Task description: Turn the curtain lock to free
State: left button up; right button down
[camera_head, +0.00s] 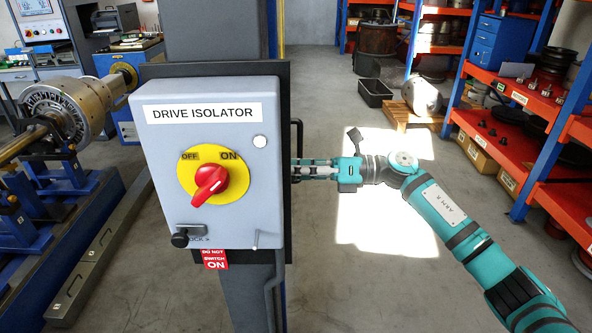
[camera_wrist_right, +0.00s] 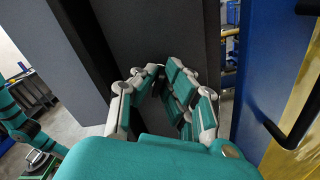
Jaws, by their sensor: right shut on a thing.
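My right gripper (camera_head: 308,169) reaches in from the right, its fingertips passing behind the right edge of the isolator box. In the right wrist view its fingers (camera_wrist_right: 158,82) are drawn together against a dark grey panel (camera_wrist_right: 150,30). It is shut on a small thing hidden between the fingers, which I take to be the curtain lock. I cannot see the lock's face or which way it points. My left gripper is not in view.
The grey drive isolator box (camera_head: 150,150) stands in front, with a red knob (camera_head: 210,183) on a yellow plate. A dark handle (camera_head: 297,135) is close above my right gripper. A blue post (camera_wrist_right: 265,70) and yellow panel (camera_wrist_right: 292,155) stand at right in the wrist view.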

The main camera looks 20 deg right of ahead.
jog(key=shift+w+f+m+p, duration=0.15)
jog(key=shift+m+p, duration=1.1)
jog(key=shift+m, duration=1.7)
jog(key=shift+f+m+p, duration=0.15)
jog(key=shift+m+p, duration=1.05)
jog(key=shift+m, duration=1.75)
jog(key=shift+d, duration=0.1)
jog(key=c, duration=1.5)
grip_release()
jog(key=v, duration=1.2)
